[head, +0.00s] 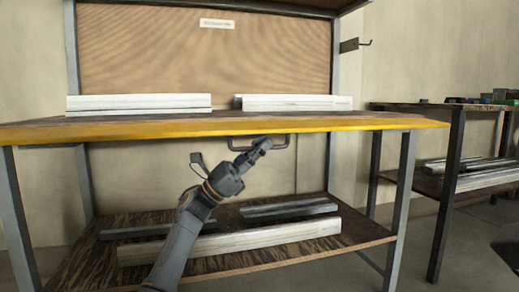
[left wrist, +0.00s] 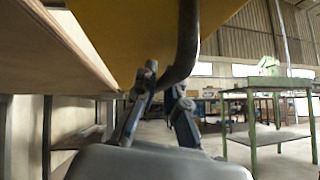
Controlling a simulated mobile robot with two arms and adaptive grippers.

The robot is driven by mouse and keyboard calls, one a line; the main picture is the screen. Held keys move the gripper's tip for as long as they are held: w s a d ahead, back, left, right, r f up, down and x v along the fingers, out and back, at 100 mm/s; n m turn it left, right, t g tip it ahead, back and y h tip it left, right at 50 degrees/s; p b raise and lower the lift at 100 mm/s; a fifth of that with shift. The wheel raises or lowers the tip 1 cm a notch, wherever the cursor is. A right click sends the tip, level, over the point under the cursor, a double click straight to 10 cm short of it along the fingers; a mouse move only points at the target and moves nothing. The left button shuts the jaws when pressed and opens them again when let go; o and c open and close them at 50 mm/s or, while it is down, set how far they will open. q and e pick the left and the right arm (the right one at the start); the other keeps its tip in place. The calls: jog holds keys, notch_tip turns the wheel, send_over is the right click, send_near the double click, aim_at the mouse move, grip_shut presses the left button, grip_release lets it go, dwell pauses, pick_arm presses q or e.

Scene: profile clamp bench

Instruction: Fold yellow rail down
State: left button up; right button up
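The yellow rail (head: 190,129) runs along the front edge of the bench top, and its yellow face fills the top of the left wrist view (left wrist: 140,30). A dark bent handle (head: 287,142) hangs below the rail near its middle; its curved bar shows close up in the left wrist view (left wrist: 187,45). My left gripper (head: 263,143) reaches up from below to this handle. In the left wrist view its fingers (left wrist: 163,85) close in on either side of the bar and seem shut on it. My right gripper is in neither view.
White profiles (head: 140,102) lie in two stacks on the bench top. More profiles (head: 230,241) lie on the lower shelf. A second bench (head: 440,106) stands to the right. A green-framed table (left wrist: 250,120) shows in the left wrist view. The floor between is clear.

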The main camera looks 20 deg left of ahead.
pick_arm(q)
jog(key=o, duration=0.4)
jog(key=shift+s+r+g, duration=0.1)
jog(key=shift+r+g, duration=0.1)
jog(key=shift+g, duration=0.1)
jog(key=shift+f, duration=0.15)
jog(key=v, duration=1.2)
jog(key=shift+d, duration=0.1)
